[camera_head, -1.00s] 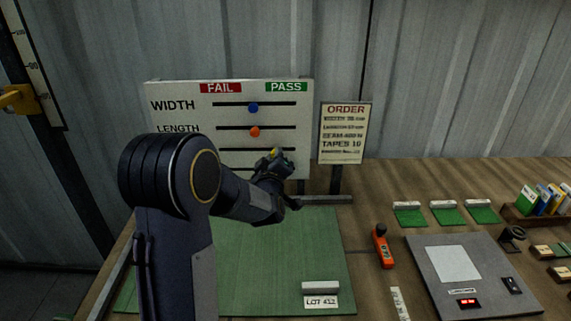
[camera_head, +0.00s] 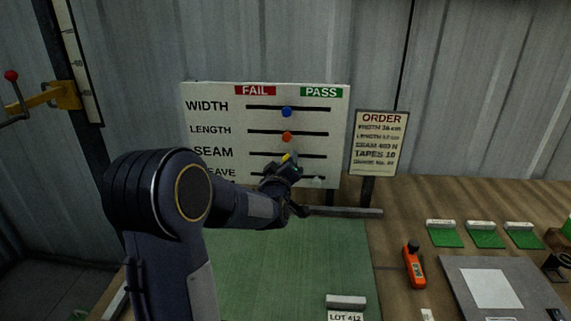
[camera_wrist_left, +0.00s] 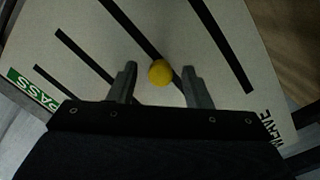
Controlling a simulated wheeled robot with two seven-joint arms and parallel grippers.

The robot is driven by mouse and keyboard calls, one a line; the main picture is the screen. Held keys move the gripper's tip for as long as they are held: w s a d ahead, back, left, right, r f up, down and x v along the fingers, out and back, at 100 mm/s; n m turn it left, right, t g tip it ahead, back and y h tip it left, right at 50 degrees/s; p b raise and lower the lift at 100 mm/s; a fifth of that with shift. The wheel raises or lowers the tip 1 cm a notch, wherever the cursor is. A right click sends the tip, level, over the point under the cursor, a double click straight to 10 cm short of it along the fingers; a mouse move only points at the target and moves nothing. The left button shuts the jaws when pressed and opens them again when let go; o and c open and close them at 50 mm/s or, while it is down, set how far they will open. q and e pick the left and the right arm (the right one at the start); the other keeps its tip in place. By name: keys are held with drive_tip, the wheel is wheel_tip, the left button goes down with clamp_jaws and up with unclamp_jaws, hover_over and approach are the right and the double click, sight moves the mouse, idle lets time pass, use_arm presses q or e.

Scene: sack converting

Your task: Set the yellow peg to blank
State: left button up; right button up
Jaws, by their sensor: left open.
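In the left wrist view the yellow peg (camera_wrist_left: 159,72) is a round knob between the two fingers, with a gap on each side. My left gripper (camera_head: 292,166) is open at the board around this peg; it also shows in the left wrist view (camera_wrist_left: 160,84). The gripper hides part of the SEAM and WEAVE rows. My right gripper is out of view.
Red FAIL (camera_head: 255,91) and green PASS (camera_head: 321,92) labels top the board. An order sign (camera_head: 379,142) stands right of it. A green mat (camera_head: 300,255) lies below, with an orange tool (camera_head: 414,265) and a grey device (camera_head: 485,285) to its right.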

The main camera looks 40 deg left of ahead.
use_arm(q)
drive_tip(key=v, duration=0.7)
drive_tip(key=shift+s+d+b, duration=0.2)
drive_tip(key=shift+s+b, duration=0.15)
drive_tip(key=shift+b, duration=0.05)
